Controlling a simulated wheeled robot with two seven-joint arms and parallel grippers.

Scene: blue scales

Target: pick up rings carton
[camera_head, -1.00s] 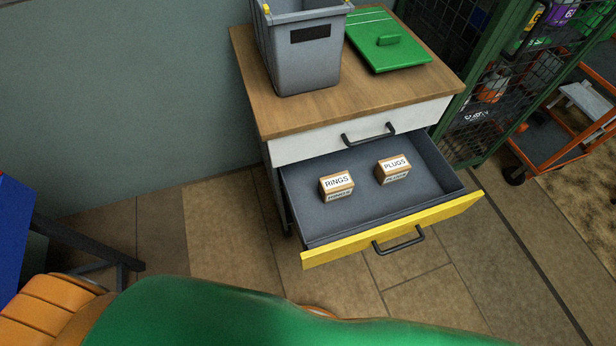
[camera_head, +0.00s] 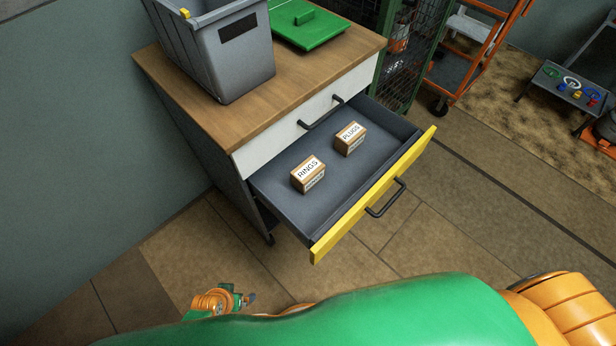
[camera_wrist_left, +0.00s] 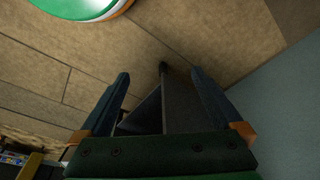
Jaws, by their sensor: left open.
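The rings carton (camera_head: 308,174) is a small brown box with a white label reading RINGS. It sits inside the open grey drawer (camera_head: 300,213) with a yellow front. The similar plugs carton (camera_head: 350,139) stands behind it to the right, apart from it. My left gripper (camera_head: 249,298) is low in the head view, below and to the left of the drawer, well away from the carton. In the left wrist view its two fingers (camera_wrist_left: 160,98) are spread and hold nothing. The dark cabinet shows between them. My right gripper is out of view.
A grey bin (camera_head: 222,60) and a green lid (camera_head: 310,30) are on the wooden cabinet top (camera_head: 175,90). The yellow drawer front (camera_head: 375,195) sticks out with a black handle (camera_head: 386,198). The floor in front is clear. A wall is at the left.

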